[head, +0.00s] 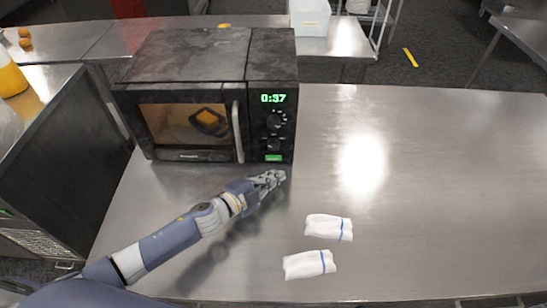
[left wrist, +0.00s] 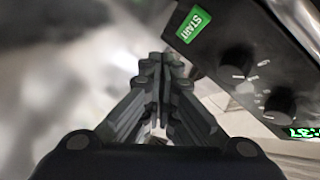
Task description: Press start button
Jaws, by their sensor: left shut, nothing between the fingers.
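A black microwave (head: 195,60) stands on the steel table with its door shut. Its display (head: 273,98) glows green and reads 0:37. The green start button (head: 273,158) is at the bottom of the control panel; in the left wrist view the green START button (left wrist: 193,24) shows just above and right of my fingertips, apart from them in the picture. My left gripper (head: 270,180) is shut and empty, just in front of and below the button. It also shows in the left wrist view (left wrist: 160,62). My right gripper is not in view.
Two white cloths with blue stripes (head: 329,227) (head: 310,264) lie on the steel table (head: 440,200) to the right of my left gripper. Two knobs (left wrist: 238,62) (left wrist: 279,103) sit beside the button. The table's right side is clear. Something orange shows inside the lit microwave.

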